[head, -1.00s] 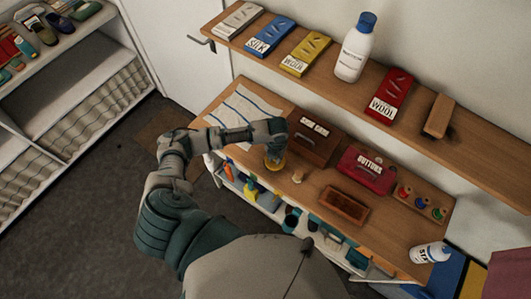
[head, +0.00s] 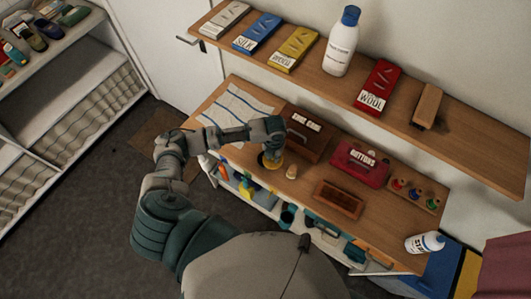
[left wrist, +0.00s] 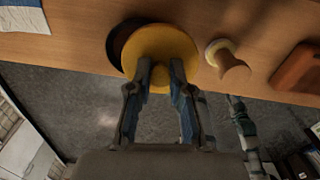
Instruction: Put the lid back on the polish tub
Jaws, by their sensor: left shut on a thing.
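The polish tub lid is a round yellow disc (left wrist: 160,52) with a small yellow knob; it also shows in the head view (head: 272,157). My left gripper (left wrist: 161,72) is shut on the lid, with a finger on either side of the knob. It also shows in the head view (head: 272,148), at the near edge of the wooden worktop. The dark round polish tub (left wrist: 116,42) peeks out behind the lid, to its left in the wrist view. The lid hides most of the tub, and I cannot tell whether they touch. My right gripper is not in view.
A small wooden knobbed piece (head: 291,172) stands right of the tub. A brown box (head: 305,137), a red buttons tin (head: 360,165) and an open wooden tray (head: 339,198) stand farther right. A striped cloth (head: 240,106) lies left. A shelf (head: 400,97) overhangs the back.

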